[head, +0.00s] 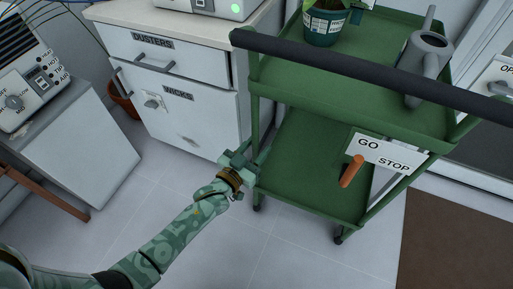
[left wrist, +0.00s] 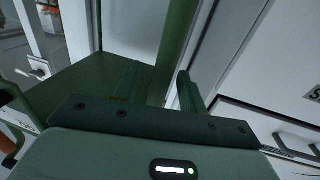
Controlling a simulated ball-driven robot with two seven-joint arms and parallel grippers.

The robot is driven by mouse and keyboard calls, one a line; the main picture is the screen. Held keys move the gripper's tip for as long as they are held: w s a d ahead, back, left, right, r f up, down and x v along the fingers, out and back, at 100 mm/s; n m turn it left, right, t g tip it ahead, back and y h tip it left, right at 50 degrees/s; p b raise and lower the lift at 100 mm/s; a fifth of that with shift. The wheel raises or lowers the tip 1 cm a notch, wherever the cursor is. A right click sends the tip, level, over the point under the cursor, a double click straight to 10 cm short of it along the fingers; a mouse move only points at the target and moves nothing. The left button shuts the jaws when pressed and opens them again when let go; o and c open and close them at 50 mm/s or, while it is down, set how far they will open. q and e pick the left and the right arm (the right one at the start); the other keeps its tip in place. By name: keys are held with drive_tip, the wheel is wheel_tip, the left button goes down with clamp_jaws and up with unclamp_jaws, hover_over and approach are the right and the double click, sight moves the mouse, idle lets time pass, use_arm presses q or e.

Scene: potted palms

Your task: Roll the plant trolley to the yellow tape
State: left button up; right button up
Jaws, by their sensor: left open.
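The green plant trolley (head: 305,180) stands on castors at centre right in the head view, with two shelves and a dark handle bar (head: 370,68) across its top. A GO/STOP plate and an orange-handled lever (head: 351,171) sit at its lower shelf; the handle slants beneath GO. My left gripper (head: 243,156) is at the trolley's left corner post, below the handle bar. In the left wrist view my fingers (left wrist: 157,88) are apart, and the green post (left wrist: 178,35) shows between them; contact cannot be told. My right gripper and yellow tape are not in view.
A watering can (head: 425,68) and a potted plant (head: 324,25) stand on the upper shelf. White drawers (head: 180,95) stand close left of the trolley. A brown mat (head: 455,240) lies at lower right. Tiled floor (head: 285,255) in front is clear.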

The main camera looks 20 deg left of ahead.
use_arm(q)
clamp_jaws()
idle(1.4)
